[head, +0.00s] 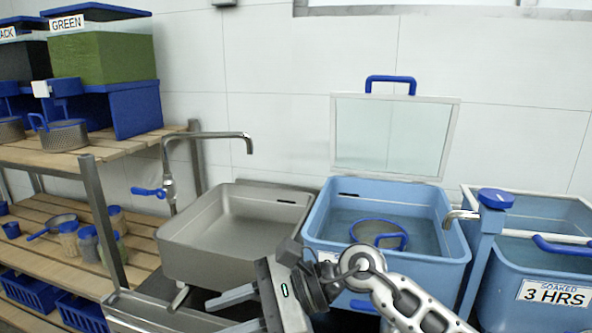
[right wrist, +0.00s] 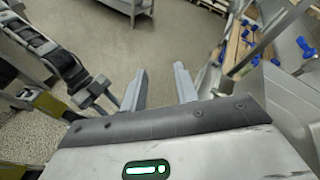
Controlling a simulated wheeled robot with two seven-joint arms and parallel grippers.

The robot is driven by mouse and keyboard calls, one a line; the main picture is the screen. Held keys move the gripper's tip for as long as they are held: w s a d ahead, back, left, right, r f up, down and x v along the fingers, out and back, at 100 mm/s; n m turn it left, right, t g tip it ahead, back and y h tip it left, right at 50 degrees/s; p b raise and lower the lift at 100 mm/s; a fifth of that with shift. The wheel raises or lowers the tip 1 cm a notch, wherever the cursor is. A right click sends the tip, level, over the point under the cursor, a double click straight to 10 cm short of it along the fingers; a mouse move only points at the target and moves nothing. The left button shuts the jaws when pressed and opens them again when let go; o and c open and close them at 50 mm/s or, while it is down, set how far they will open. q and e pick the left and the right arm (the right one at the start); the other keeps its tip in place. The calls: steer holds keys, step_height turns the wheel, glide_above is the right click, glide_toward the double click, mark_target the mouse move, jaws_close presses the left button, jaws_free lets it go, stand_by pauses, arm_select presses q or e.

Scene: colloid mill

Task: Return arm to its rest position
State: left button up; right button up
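My right arm comes in from the lower right of the head view, in front of the sink and the blue basin. My right gripper (head: 212,317) points left, low in front of the steel sink (head: 185,245). In the right wrist view its two fingers (right wrist: 160,75) stand apart with nothing between them, over open floor. My left arm shows at the left of the right wrist view, with its gripper (right wrist: 97,92) small and partly unclear. My left gripper does not show in the head view.
A blue basin (head: 326,225) with water, a raised clear lid (head: 390,135) and a round strainer basket (head: 375,232) stands behind my right arm. A basin labelled 3 HRS (head: 555,292) is at right. Wooden shelves (head: 120,150) with bins and jars stand at left.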

steer(key=w+d+f+n+t+h+b, duration=0.15)
steer(key=d+f+n+t, duration=0.35)
steer(key=n+t, duration=0.85)
steer(key=d+f+n+t+b, duration=0.25)
steer(key=d+n+t, duration=0.4)
steer(key=n, duration=1.35)
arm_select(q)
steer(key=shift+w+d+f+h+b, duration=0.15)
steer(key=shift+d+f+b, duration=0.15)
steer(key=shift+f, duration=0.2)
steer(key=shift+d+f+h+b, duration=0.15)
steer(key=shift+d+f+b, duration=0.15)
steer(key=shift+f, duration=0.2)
arm_select(e)
steer(key=s+d+f+m+g+h, duration=0.2)
steer(key=s+d+f+m+h, duration=0.1)
steer(key=f+m, duration=0.3)
steer(key=s+d+f+m+g+h, duration=0.3)
steer(key=s+f+m, duration=0.3)
steer(key=f, duration=0.3)
steer(key=s+d+f+m+g+h, duration=0.2)
steer(key=s+d+f+m+h, duration=0.1)
steer(key=f+m, duration=0.4)
steer(key=shift+s+d+f+m, duration=0.35)
steer(key=shift+s+d+m, duration=0.3)
steer(key=shift+d, duration=0.6)
steer(key=shift+o, duration=0.7)
